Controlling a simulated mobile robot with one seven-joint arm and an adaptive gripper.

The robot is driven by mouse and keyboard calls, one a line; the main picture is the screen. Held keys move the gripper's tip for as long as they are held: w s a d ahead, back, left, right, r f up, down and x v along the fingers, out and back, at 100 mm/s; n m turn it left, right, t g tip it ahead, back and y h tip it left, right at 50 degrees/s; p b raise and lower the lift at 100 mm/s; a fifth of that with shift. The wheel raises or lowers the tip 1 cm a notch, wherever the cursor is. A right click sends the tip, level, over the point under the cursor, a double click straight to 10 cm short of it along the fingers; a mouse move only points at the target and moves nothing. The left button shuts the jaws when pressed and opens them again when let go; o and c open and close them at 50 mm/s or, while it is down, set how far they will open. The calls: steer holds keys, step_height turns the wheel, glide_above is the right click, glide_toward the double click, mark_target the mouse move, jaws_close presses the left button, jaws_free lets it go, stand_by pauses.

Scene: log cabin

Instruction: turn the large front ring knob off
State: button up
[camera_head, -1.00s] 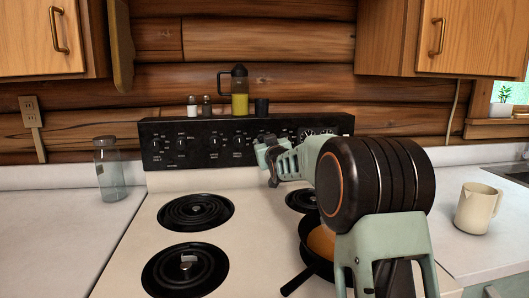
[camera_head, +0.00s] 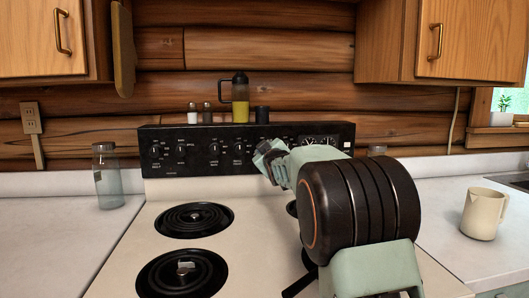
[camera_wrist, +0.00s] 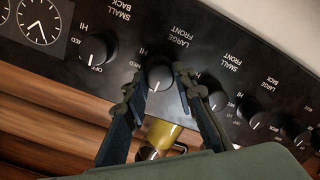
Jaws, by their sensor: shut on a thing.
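The large front ring knob (camera_wrist: 160,73) is a round black knob on the stove's black control panel (camera_head: 190,163). In the wrist view, which sees the panel upside down, the "LARGE FRONT" label is just above it. Its white pointer mark points toward the bottom of the picture; I cannot read an off label beside it. My gripper (camera_wrist: 160,85) has one finger on each side of this knob and is shut on it. In the head view my gripper (camera_head: 268,157) is against the panel and hides the knob.
Neighbouring knobs, small back (camera_wrist: 97,48) and small front (camera_wrist: 216,100), flank the fingers. A yellow-filled pitcher (camera_head: 240,106) and shakers (camera_head: 193,115) stand on top of the panel. Coil burners (camera_head: 195,219) are below left. A glass jar (camera_head: 108,180) and a cream jug (camera_head: 483,213) stand on the counters.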

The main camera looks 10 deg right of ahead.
steer(key=o, duration=1.2)
steer(key=shift+c, duration=0.2)
steer(key=s, duration=1.2)
steer(key=shift+r, duration=0.4)
